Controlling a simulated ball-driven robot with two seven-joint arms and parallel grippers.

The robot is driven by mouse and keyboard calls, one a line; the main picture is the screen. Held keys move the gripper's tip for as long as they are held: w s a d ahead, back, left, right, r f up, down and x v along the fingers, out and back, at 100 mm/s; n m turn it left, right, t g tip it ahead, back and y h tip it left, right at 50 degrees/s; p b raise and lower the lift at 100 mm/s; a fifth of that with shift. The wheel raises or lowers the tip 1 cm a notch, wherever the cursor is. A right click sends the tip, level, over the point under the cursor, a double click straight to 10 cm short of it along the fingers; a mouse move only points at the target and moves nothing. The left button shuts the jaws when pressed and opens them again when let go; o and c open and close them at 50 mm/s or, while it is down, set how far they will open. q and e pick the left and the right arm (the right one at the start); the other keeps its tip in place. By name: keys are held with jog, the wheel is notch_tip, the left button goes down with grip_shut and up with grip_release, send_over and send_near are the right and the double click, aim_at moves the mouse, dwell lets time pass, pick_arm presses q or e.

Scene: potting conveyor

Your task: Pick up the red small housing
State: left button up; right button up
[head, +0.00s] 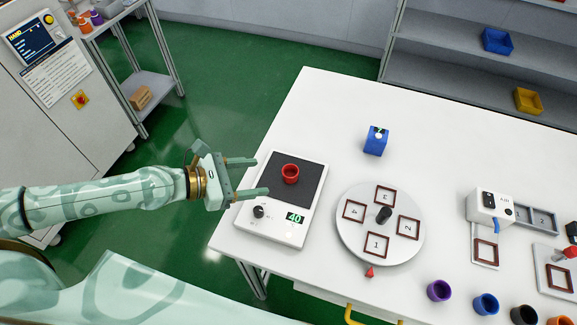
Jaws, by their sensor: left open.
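The red small housing (290,174) is a short round red cup. It stands upright on the dark pad of the white scale (271,230) at the left of the white table, and the scale's display reads 40. My left gripper (256,177) comes in from the left, open, with its two fingers pointing right over the scale's left side. The housing lies just beyond the fingertips, between their lines and apart from them. My right gripper does not show.
A round turntable (345,235) with numbered square frames stands right of the scale. A blue box (376,141) stands behind it. Purple (439,290) and blue (486,304) cups stand at the front right, near a white device (490,207). The table's back left is clear.

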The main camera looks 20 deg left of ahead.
aim_at(297, 171)
pick_arm(q)
jog(key=x, duration=0.6)
jog(key=shift+w+f, duration=0.1)
jog(key=x, duration=0.4)
jog(key=shift+w+f, duration=0.2)
jog(key=shift+w, duration=0.2)
jog(key=c, duration=1.1)
